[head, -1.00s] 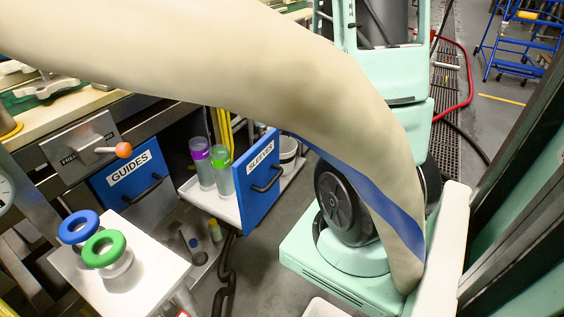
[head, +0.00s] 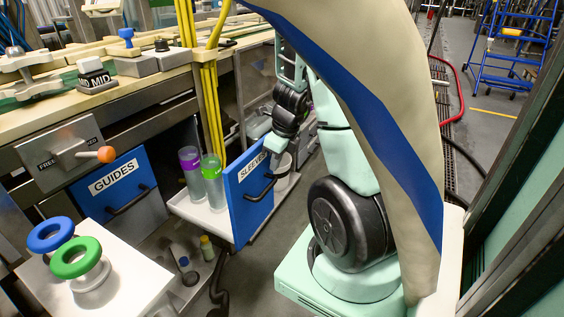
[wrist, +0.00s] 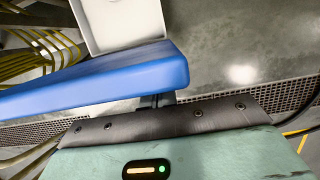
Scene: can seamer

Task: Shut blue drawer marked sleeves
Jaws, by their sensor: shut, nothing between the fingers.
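The blue drawer front marked SLEEVES (head: 248,188) stands pulled out from the bench in the head view, with a dark bar handle (head: 262,189) on its face. Its white tray (head: 210,218) holds a purple-topped and a green-topped clear cylinder (head: 212,180). My gripper (head: 274,158) is shut and empty at the upper right edge of this front, close to the handle. I cannot tell whether it touches. In the wrist view, the blue panel (wrist: 110,80) lies just beyond my gripper (wrist: 155,100), whose fingers are mostly hidden.
The blue drawer marked GUIDES (head: 115,185) is to the left, beside a grey panel with an orange-knobbed lever (head: 104,154). A white stand (head: 130,280) with a blue and a green ring is in front. Yellow pipes (head: 210,95) rise behind the drawer.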

